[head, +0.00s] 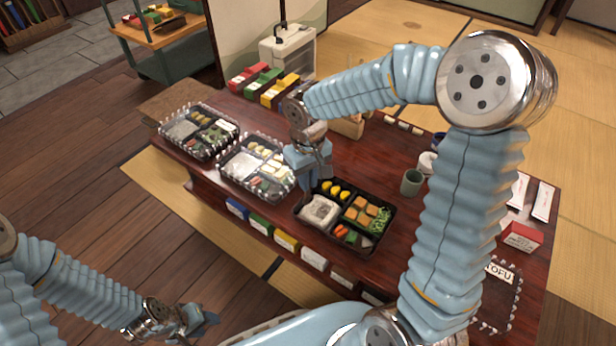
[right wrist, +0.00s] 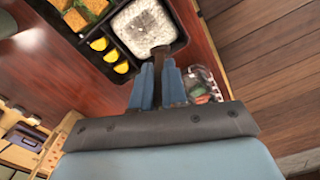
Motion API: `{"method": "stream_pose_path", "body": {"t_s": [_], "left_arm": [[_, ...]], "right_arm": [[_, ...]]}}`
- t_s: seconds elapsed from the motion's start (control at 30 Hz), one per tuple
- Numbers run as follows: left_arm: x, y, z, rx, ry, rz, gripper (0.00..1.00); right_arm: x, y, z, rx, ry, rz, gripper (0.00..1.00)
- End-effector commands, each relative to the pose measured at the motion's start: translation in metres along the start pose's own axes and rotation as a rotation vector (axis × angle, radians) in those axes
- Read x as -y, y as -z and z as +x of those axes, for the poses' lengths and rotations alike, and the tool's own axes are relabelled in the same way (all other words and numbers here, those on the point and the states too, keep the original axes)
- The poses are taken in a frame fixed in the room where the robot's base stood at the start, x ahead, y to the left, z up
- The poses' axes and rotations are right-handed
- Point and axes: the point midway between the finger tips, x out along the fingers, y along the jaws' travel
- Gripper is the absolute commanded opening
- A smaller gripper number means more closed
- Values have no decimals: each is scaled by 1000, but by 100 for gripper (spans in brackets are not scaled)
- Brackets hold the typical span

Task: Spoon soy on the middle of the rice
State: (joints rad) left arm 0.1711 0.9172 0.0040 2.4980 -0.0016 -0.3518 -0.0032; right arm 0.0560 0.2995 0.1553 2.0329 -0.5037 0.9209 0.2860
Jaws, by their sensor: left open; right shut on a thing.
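An open black bento box (head: 373,247) on the low table holds white rice (head: 319,209) in its left compartment. The rice also shows at the top of the right wrist view (right wrist: 138,27). My right gripper (head: 310,188) is just above and behind the rice, shut on a dark spoon (right wrist: 159,54). The spoon's visible end is at the rice's edge in the right wrist view; whether it touches or carries soy I cannot tell. My left gripper (head: 203,322) is open and empty, low at the lower left, away from the table. I cannot identify a soy container.
Two lidded bento boxes (head: 199,131) (head: 256,166) stand left of the open one. Egg, tofu-like cubes and greens fill its other compartments. A green cup (head: 411,182) stands to the right. Coloured boxes (head: 280,90) and a white case (head: 287,50) are behind. Bare tabletop lies around the open box.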

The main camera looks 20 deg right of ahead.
Motion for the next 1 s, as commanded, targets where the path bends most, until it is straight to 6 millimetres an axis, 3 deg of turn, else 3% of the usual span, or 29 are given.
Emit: {"method": "stream_pose_path", "body": {"t_s": [1.0], "left_arm": [[4, 0, 10, 0, 0, 0, 43]], "right_arm": [[0, 0, 13, 0, 0, 0, 0]]}}
